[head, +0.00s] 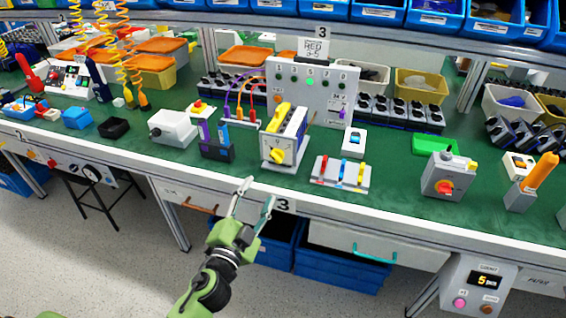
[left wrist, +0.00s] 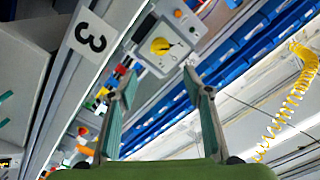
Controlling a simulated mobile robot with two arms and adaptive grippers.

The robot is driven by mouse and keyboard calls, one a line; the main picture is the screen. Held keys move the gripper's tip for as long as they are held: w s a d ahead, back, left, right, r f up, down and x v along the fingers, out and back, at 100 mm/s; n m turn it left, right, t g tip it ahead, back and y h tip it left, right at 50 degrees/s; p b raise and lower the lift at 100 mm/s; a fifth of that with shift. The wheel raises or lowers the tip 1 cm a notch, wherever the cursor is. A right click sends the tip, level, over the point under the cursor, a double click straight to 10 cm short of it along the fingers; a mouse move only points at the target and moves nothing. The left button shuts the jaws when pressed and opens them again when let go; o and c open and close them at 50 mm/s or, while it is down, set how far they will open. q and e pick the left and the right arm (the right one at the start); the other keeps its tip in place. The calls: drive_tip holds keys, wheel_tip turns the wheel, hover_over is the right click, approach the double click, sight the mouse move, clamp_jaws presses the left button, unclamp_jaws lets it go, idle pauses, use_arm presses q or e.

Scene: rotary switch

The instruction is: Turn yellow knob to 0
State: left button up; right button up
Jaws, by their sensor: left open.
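The yellow knob (head: 278,155) is on the front face of a white box (head: 289,135) with a yellow top handle, near the front edge of the green bench. The dial's markings are too small to read. My left gripper (head: 254,194) is open and empty, below and in front of the knob, before the bench's front edge. Its two fingers (left wrist: 157,91) stand apart in the left wrist view, not touching the knob. My right gripper is not in view.
A lever box (head: 341,174) stands right of the white box, and a dark switch block (head: 217,151) stands left. A grey box with a red-orange knob (head: 444,187) is farther right. The bench's front edge (head: 215,180) lies between my gripper and the box.

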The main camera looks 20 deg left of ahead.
sight(275, 160)
use_arm(q)
drive_tip(key=w+p, duration=0.1)
drive_tip(key=w, duration=1.2)
drive_tip(key=shift+w+d, duration=0.15)
drive_tip(key=shift+w, duration=0.15)
drive_tip(key=c, duration=1.1)
